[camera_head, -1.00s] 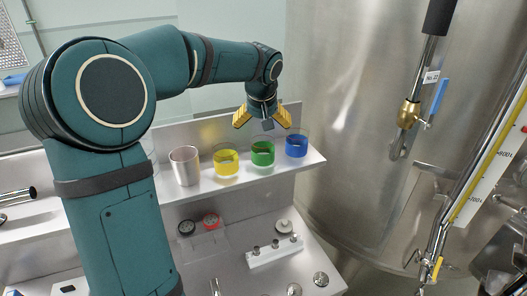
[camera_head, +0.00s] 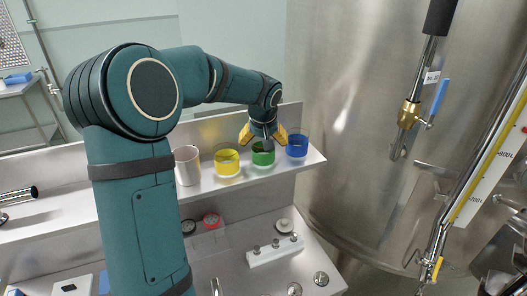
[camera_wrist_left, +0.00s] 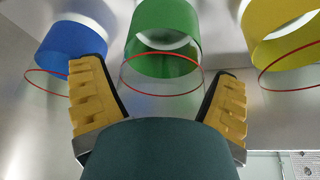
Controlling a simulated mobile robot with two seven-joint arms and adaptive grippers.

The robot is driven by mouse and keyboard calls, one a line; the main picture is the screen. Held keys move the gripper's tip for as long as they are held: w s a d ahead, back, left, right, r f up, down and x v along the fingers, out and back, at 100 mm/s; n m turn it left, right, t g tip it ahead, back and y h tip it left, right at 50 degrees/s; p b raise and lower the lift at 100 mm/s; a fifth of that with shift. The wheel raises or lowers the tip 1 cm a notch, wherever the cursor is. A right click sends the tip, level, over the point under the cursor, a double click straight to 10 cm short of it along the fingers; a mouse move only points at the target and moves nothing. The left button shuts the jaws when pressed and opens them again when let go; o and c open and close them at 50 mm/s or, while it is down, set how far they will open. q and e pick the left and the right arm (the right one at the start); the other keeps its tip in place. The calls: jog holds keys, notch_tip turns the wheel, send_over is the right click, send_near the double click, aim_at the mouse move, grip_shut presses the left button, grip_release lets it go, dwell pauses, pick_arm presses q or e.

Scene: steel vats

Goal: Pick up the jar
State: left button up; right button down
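Three clear jars with coloured bands stand in a row on the steel shelf (camera_head: 318,160): a yellow-banded jar (camera_head: 227,168), a green-banded jar (camera_head: 263,159) and a blue-banded jar (camera_head: 297,150). My left gripper (camera_head: 263,138) is open with yellow fingers, just above the green-banded jar. In the left wrist view the green-banded jar (camera_wrist_left: 162,35) appears between the two open fingers (camera_wrist_left: 160,72), with the blue-banded jar (camera_wrist_left: 68,45) to the left and the yellow-banded jar (camera_wrist_left: 290,30) to the right. Nothing is held. My right gripper is not in view.
A large steel vat (camera_head: 350,100) is close on the right. Below the shelf, a white block with several knobs (camera_head: 274,251) sits on the counter.

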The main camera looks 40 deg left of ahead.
pick_arm(q)
jog(key=c, duration=0.8)
jog(key=shift+c, duration=0.2)
